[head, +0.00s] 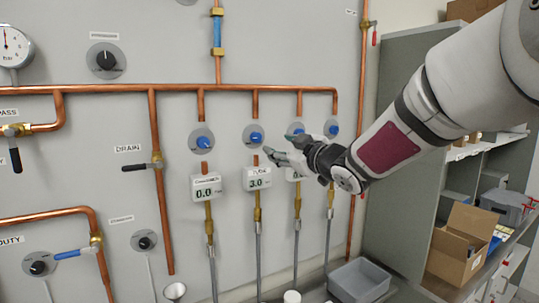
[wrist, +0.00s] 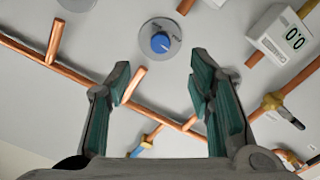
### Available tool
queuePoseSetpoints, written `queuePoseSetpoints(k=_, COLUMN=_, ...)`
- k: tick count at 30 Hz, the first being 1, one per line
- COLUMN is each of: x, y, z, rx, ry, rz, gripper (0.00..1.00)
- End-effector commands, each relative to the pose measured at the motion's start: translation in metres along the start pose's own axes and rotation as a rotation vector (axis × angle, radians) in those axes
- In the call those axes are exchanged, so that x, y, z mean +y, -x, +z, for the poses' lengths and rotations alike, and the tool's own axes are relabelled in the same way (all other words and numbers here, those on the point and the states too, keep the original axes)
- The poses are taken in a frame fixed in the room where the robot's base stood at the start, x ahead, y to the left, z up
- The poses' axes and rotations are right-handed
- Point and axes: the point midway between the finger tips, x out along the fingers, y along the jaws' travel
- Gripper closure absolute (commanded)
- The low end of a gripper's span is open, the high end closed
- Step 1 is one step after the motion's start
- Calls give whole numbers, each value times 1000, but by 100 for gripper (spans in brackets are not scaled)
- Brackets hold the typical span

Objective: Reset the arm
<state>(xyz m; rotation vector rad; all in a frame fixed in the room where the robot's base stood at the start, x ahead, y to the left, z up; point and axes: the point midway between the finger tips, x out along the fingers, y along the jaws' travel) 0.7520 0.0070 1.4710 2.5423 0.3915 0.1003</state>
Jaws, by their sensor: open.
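My gripper (head: 283,147) is at the end of my arm, which reaches in from the upper right in the head view. It is in front of the panel's row of blue knobs and hides part of a display box behind it. In the wrist view my gripper (wrist: 158,85) has its two green-padded fingers wide apart with nothing between them. A blue knob (wrist: 160,42) on a round grey plate shows beyond the fingertips, apart from them.
The grey panel carries copper pipes (head: 120,89), blue knobs (head: 204,142) and display boxes (head: 205,187). A grey bin (head: 361,279) stands at the lower right. A cardboard box (head: 459,246) sits on shelving at the right. Free room lies in front of the panel's left half.

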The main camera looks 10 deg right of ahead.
Motion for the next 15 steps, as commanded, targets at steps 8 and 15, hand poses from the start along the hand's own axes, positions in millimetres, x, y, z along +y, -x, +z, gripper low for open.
queuePoseSetpoints(k=8, x=-6, y=52, z=18, rx=-305, ry=-69, rz=98, gripper=52)
queuePoseSetpoints(k=15, x=-43, y=159, z=56, rx=-667, ry=-279, rz=157, gripper=52)
